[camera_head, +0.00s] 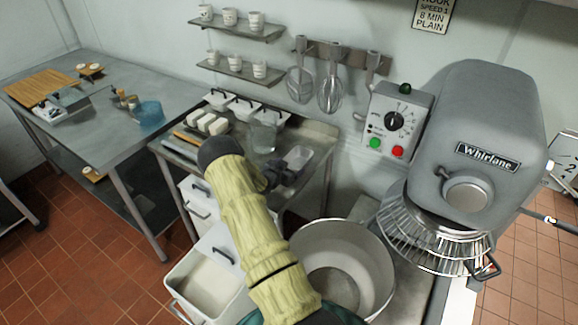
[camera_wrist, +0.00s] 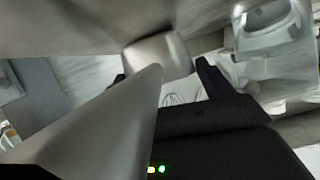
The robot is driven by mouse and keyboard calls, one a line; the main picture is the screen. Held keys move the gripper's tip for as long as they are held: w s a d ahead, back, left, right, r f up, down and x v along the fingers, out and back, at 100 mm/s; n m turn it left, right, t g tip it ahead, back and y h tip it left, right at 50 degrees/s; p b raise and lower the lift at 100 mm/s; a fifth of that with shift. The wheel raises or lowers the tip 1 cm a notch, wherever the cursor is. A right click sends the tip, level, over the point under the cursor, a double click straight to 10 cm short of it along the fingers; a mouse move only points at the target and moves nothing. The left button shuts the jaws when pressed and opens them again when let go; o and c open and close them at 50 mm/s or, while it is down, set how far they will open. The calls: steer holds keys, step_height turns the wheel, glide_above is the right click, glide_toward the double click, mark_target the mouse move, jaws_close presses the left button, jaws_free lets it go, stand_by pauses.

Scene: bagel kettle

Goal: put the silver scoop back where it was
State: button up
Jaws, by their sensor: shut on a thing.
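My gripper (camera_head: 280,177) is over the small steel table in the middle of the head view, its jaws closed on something. In the wrist view, a smooth grey metal piece (camera_wrist: 157,56) lies between the two dark fingertips (camera_wrist: 162,74) and looks like part of the silver scoop. A large grey tapered surface (camera_wrist: 100,130) fills the wrist view's lower left; I cannot tell whether it belongs to the scoop. In the head view my arm and gripper hide most of what is held. A pale open-topped shape (camera_head: 298,157) shows right beside the gripper; I cannot tell whether it is the scoop.
A clear pitcher (camera_head: 264,137) and white lidded tubs (camera_head: 243,108) stand behind my gripper. An open white bin (camera_head: 205,285) is below left. A large steel bowl (camera_head: 345,235) and the mixer (camera_head: 470,150) are at right. Whisks (camera_head: 330,90) hang on the wall.

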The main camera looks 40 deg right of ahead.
steer(key=shift+f, duration=0.1)
steer(key=o, duration=1.1)
steer(key=shift+c, duration=0.2)
steer(key=shift+a+r, duration=0.1)
steer(key=shift+r, duration=0.1)
steer(key=b+v, duration=0.3)
steer(key=v, duration=0.8)
steer(key=shift+s+a+r, duration=0.15)
steer(key=shift+s+a, duration=0.05)
steer(key=shift+a, duration=0.15)
